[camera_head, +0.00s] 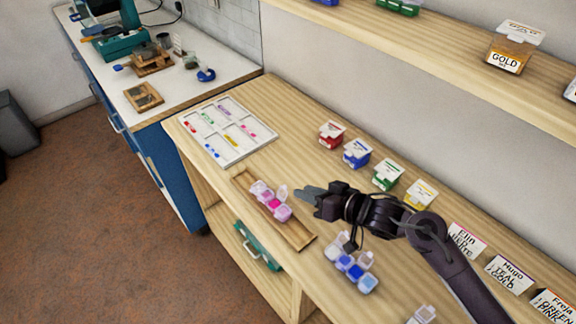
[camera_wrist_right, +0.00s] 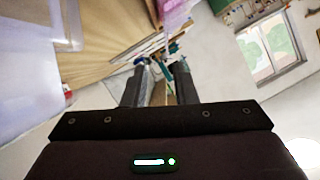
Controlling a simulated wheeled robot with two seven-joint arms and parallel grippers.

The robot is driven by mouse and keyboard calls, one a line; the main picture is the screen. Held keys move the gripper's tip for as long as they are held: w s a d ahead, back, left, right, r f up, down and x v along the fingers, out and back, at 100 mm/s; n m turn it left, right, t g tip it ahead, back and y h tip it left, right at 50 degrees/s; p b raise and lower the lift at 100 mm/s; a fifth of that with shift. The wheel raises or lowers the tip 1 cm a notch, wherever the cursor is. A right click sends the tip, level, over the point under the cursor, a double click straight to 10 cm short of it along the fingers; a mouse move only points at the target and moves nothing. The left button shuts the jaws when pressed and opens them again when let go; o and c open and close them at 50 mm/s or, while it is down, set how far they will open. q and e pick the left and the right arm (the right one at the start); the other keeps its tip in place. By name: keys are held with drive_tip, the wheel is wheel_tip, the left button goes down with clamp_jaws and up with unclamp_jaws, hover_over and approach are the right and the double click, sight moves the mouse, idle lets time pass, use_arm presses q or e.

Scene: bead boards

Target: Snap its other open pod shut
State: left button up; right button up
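A strip of pink and lilac pods (camera_head: 273,204) lies in a narrow wooden tray (camera_head: 297,235) on the wooden counter. One pale lid (camera_head: 282,191) stands raised at its right side. Whether another lid is up is too small to tell. My right gripper (camera_head: 302,194) is just right of that lid, its fingers pointing left; I cannot tell whether they touch it. In the right wrist view my right gripper (camera_wrist_right: 160,75) has a gap between its fingers and nothing clearly held. A blurred pink translucent part (camera_wrist_right: 178,14) shows beyond the fingertips. My left gripper is not in view.
A blue and grey pod strip (camera_head: 354,267) with raised lids lies below my right arm. Red (camera_head: 332,134), blue (camera_head: 357,153), green (camera_head: 388,175) and yellow (camera_head: 421,194) boxes line the wall side. A white sorting board (camera_head: 236,155) lies farther left. Name cards (camera_head: 467,241) stand at right.

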sight(285, 186)
drive_tip(key=shift+w+a+f, duration=0.1)
drive_tip(key=shift+w+a, duration=0.05)
drive_tip(key=shift+w, duration=0.05)
drive_tip(key=a, duration=0.2)
drive_tip(key=a+p, duration=0.1)
drive_tip(key=a, duration=0.1)
drive_tip(key=shift+w+f, duration=0.25)
drive_tip(key=shift+w, duration=0.1)
drive_tip(key=shift+w+a+f, duration=0.6)
drive_tip(key=shift+w+a, duration=0.05)
drive_tip(key=shift+w, duration=0.2)
drive_tip(key=shift+w+a+f, duration=0.1)
drive_tip(key=shift+w+a, duration=0.05)
drive_tip(key=shift+a, duration=0.1)
drive_tip(key=shift+c, duration=0.6)
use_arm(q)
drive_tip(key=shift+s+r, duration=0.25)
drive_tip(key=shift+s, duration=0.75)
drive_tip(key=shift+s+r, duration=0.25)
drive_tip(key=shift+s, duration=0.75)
use_arm(e)
clamp_jaws()
